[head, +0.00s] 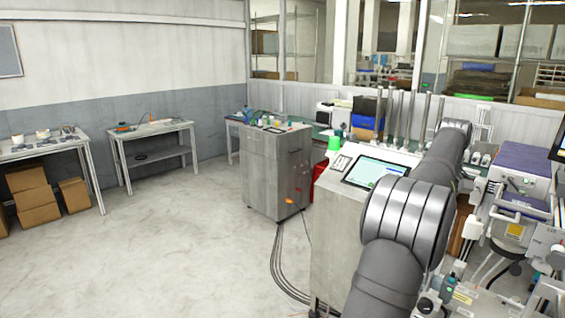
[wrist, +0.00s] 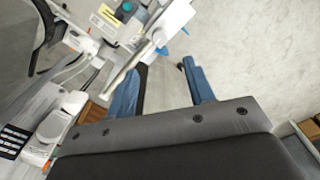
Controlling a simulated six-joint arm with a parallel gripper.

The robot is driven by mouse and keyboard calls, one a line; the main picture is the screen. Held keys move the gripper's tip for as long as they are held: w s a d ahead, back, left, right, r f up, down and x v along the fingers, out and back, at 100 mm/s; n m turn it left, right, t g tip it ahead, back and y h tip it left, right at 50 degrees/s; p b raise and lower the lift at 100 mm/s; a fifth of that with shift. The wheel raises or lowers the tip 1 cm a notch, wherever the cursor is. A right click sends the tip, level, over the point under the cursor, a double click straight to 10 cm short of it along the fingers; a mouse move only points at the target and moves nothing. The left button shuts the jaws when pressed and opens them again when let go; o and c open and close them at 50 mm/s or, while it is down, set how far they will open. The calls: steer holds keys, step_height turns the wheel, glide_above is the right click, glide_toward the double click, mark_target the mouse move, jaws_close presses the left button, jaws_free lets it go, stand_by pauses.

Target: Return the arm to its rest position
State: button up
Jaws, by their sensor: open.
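My arm shows large in the head view as dark grey links with a ribbed grey joint, reaching from the bottom right up toward the machines. My gripper is not visible in the head view. Nothing is between the fingers; pale floor shows there. White and grey equipment (wrist: 110,40) lies to the left of the fingers, and I cannot tell how close it is to them.
A metal cabinet with a touchscreen (head: 376,172) stands beside my arm. A grey cabinet (head: 272,175) stands left of it, with cables on the floor. Boxed machines (head: 520,165) crowd the right side. Open floor (head: 150,240) and two side tables (head: 150,130) lie to the left.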

step_height(320, 180, down, 12)
steer(key=shift+r, duration=0.1)
steer(key=shift+r, duration=0.1)
stand_by(0.4)
step_height(320, 180, up, 17)
step_height(320, 180, down, 18)
steer(key=shift+r, duration=0.2)
steer(key=shift+r+m, duration=0.2)
steer(key=shift+m, duration=0.6)
steer(key=m, duration=1)
steer(key=shift+m, duration=2.2)
